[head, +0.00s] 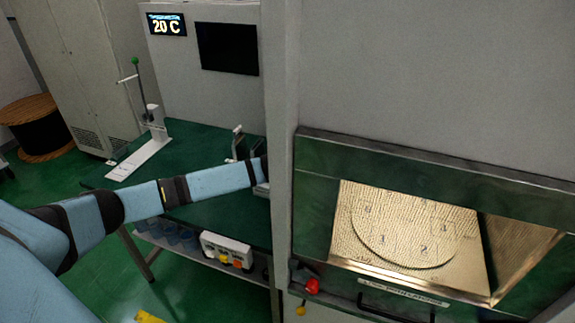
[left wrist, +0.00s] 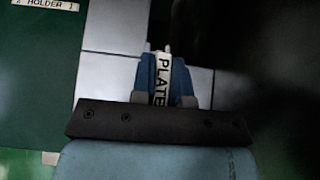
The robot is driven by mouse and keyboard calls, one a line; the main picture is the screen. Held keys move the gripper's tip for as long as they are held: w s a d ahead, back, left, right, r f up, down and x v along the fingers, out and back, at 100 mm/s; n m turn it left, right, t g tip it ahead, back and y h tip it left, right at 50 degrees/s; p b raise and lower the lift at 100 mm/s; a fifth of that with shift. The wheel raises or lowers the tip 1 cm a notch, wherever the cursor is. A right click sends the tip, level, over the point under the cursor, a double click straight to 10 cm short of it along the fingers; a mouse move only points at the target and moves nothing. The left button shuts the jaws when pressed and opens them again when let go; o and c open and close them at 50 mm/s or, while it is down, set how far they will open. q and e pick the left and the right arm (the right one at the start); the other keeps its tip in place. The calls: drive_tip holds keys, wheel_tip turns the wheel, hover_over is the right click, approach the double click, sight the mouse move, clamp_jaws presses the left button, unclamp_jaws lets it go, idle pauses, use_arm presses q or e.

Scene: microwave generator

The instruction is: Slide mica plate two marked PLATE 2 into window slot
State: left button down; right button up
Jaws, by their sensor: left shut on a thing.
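In the left wrist view my left gripper (left wrist: 164,98) is shut on a mica plate (left wrist: 163,78). Its white edge label reads "PLATE"; the number is not legible. A pale tiled surface lies around and beyond it. In the head view my left arm reaches from the left over the green bench, and its end passes behind the grey upright, so the gripper and plate are hidden there. I cannot make out the window slot in either view. My right gripper is in neither view.
A lit oven chamber (head: 405,230) with numbered floor marks stands open at right, beyond the grey upright (head: 281,150). The green bench (head: 195,150) carries a green-knobbed lever (head: 137,85). A label reading "HOLDER 1" (left wrist: 45,5) lies at the wrist view's top left. The wrist view's right side is dark.

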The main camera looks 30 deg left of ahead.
use_arm(q)
drive_tip(key=shift+f, duration=0.15)
drive_tip(key=c, duration=1.1)
unclamp_jaws()
drive_tip(key=shift+o, duration=0.2)
drive_tip(key=b+v, duration=0.1)
drive_tip(key=v, duration=1.3)
drive_tip(key=shift+b, duration=0.3)
drive_tip(key=shift+a+f, duration=0.1)
